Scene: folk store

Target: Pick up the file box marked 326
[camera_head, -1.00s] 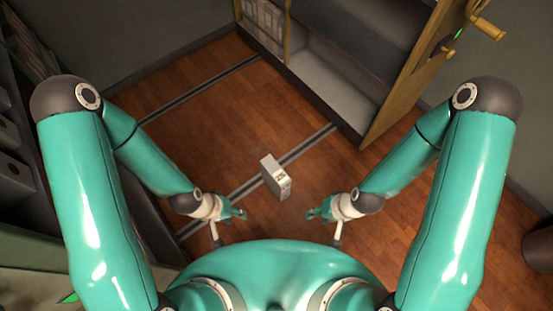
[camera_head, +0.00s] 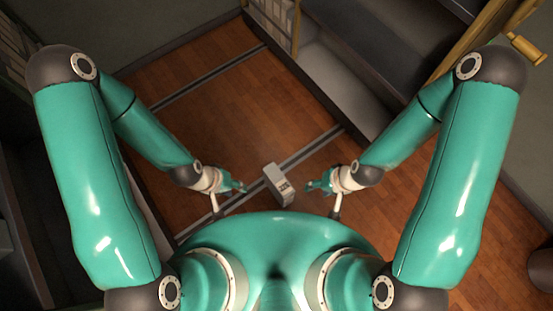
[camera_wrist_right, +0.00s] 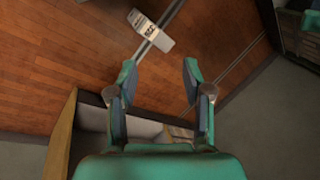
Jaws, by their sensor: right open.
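The file box (camera_head: 279,184) is a small white-grey box standing alone on the wooden floor, by a metal floor rail, in the middle of the head view. In the right wrist view the box (camera_wrist_right: 150,31) is near the top, past the fingertips, with a dark printed number on its label that looks like 326. My right gripper (camera_head: 320,184) is to the right of the box and apart from it. In the wrist view the right gripper (camera_wrist_right: 159,68) has its fingers spread with nothing between them. My left gripper (camera_head: 238,186) is left of the box, apart from it; its fingers are too small to read.
Metal rails (camera_head: 212,75) cross the floor. A shelf unit (camera_head: 345,75) with a wooden side and a handle (camera_head: 525,48) stands at the back right. Dark shelving is at the left edge. Open floor (camera_head: 205,120) lies behind the box.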

